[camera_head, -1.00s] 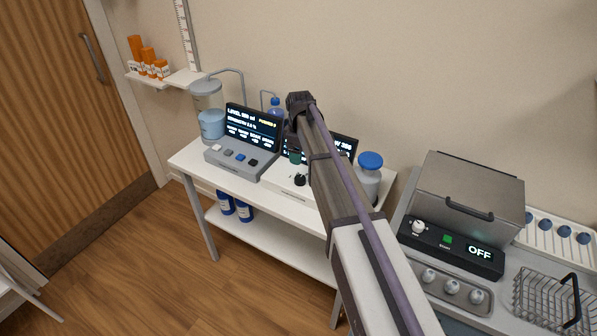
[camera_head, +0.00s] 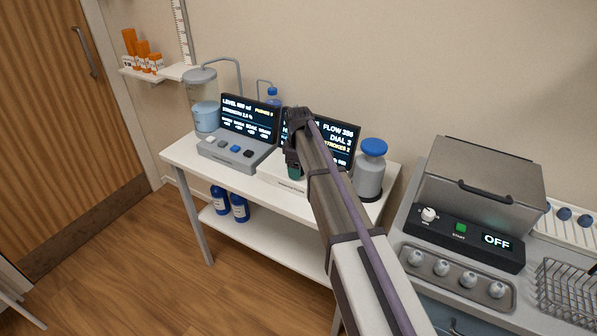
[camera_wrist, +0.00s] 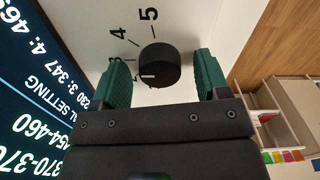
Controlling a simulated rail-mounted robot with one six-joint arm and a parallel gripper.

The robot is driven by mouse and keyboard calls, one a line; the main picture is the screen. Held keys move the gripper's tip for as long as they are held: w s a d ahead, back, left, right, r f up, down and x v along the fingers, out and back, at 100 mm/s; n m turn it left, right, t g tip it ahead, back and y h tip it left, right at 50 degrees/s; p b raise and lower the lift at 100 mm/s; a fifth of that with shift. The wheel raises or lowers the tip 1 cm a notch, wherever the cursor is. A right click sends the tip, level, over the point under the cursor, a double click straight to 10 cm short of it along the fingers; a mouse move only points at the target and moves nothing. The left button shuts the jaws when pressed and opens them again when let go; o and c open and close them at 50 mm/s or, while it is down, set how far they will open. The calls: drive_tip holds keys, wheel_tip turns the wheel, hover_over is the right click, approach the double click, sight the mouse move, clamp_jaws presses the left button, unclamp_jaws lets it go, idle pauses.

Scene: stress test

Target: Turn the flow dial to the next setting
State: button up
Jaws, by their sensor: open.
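The flow dial (camera_wrist: 158,66) is a round black knob on a white panel (camera_wrist: 190,22), with printed numbers 3, 4 and 5 visible beside it. My gripper (camera_wrist: 162,72) is open, with one green finger on each side of the dial; I cannot tell whether either finger touches it. In the head view my gripper (camera_head: 294,170) is low over the white flow unit (camera_head: 270,172) and hides the dial. The unit's dark screen (camera_head: 338,138) reads FLOW and DIAL, partly covered by my arm; the dial digit is too small to be sure of.
A grey console (camera_head: 228,154) with buttons and its own screen stands close left. A grey bottle with a blue cap (camera_head: 371,170) stands right of the unit. A lidded bath reading OFF (camera_head: 475,205) stands farther right. The floor in front is clear.

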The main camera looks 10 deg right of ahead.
drive_tip(key=shift+c, duration=0.4)
drive_tip(key=c, duration=0.8)
drive_tip(key=shift+c, duration=0.2)
drive_tip(key=shift+m, duration=0.3)
drive_tip(key=m, duration=1.1)
drive_tip(key=shift+m, duration=2.1)
